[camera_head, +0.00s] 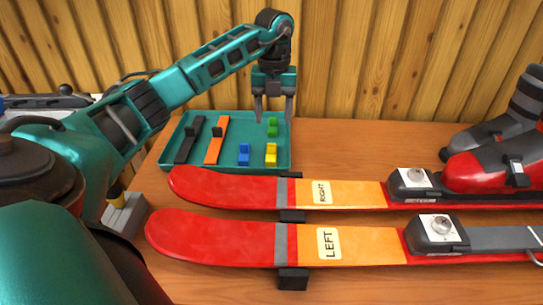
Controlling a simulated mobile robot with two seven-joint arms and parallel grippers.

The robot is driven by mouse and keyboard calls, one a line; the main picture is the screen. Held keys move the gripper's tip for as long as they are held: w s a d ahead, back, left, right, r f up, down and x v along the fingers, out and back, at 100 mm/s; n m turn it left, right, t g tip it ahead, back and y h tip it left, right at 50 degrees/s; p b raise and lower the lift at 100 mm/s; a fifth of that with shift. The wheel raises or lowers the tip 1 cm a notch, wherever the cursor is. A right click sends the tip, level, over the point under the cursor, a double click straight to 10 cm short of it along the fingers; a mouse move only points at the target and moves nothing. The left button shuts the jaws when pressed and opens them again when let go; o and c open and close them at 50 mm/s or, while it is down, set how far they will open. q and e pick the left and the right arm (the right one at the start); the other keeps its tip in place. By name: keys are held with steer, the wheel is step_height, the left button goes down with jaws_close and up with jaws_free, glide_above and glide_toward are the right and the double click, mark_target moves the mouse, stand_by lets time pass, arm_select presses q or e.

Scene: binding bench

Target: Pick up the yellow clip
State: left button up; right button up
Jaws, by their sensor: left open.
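The yellow clip (271,154) stands in the front right part of a teal tray (218,164) on the bench. My left gripper (273,110) points down over the right side of the tray, its two fingers apart, with nothing seen between them. The fingertips are above and behind the yellow clip in the picture. A green clip (272,128) shows just below and between the fingers. A blue clip (243,154) stands left of the yellow one. My right gripper is not in view.
The tray also holds a black bar (189,140) and an orange bar (216,142) at its left. Two red and orange skis, marked RIGHT (355,193) and LEFT (362,244), lie in front of the tray. A wooden wall (360,60) is behind.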

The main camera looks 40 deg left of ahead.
mark_target(271, 144)
arm_select(q)
step_height(271, 144, down, 5)
steer(key=shift+b, duration=0.45)
steer(key=shift+f, duration=0.55)
steer(key=f, duration=0.1)
steer(key=f+b, duration=0.1)
steer(key=f, duration=0.1)
steer(key=shift+s+a+f+b, duration=0.1)
steer(key=shift+a+f+b, duration=0.2)
steer(key=shift+f+b, duration=0.1)
steer(key=shift+f, duration=0.2)
jaws_close()
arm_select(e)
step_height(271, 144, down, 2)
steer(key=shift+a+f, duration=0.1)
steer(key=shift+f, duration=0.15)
